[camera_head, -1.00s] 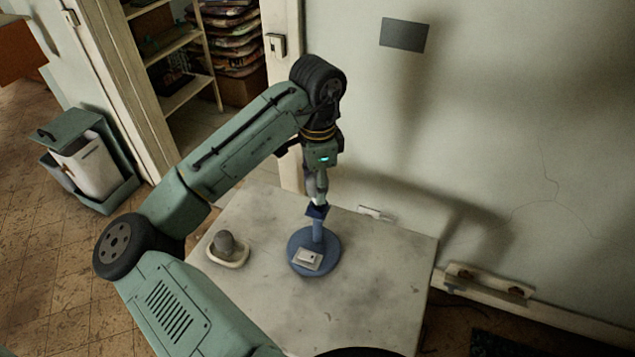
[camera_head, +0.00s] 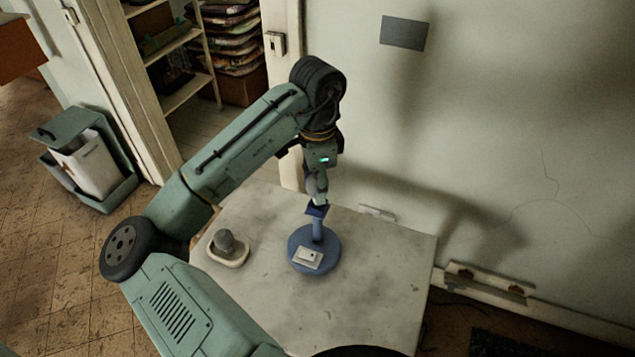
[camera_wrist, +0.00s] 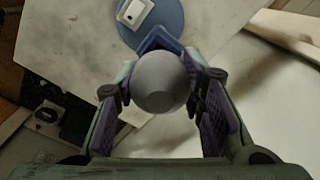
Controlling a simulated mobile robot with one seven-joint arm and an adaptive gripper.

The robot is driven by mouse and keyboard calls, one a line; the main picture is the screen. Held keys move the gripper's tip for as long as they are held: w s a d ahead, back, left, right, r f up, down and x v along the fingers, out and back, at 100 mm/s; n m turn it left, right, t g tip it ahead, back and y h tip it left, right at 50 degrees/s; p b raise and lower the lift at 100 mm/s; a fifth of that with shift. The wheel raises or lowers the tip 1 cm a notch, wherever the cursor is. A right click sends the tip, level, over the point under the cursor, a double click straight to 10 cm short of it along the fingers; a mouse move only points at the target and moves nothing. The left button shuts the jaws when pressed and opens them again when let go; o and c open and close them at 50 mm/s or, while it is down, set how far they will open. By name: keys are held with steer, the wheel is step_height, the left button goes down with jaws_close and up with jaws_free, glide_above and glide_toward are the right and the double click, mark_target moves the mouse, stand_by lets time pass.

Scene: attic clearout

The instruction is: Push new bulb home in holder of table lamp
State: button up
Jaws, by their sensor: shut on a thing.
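The table lamp (camera_head: 300,262) is blue, with a round base, an upright stem and a square holder at the top. A pale switch plate (camera_head: 308,257) sits on its base. It also shows in the wrist view (camera_wrist: 172,18), with the holder partly behind the bulb. My gripper (camera_head: 317,188) points down above the holder and is shut on a grey, rounded bulb (camera_wrist: 160,83), one finger on each side. The bulb is at the holder's top; how deep it sits is hidden. A second grey bulb (camera_head: 224,241) rests in a pale dish (camera_head: 231,262) left of the lamp.
The lamp stands on a worn pale table (camera_head: 370,290) with free room around it. The wall is close behind, with a small white fitting (camera_head: 377,213) near the table's back edge. A green bin (camera_head: 88,160) stands on the floor at left.

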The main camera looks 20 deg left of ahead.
steer(key=shift+f, duration=0.15)
steer(key=shift+r, duration=0.25)
steer(key=shift+r+p, duration=0.15)
steer(key=shift+p, duration=0.25)
steer(key=shift+f, duration=0.4)
stand_by(1.2)
steer(key=shift+r, duration=0.15)
steer(key=shift+r, duration=0.3)
stand_by(0.6)
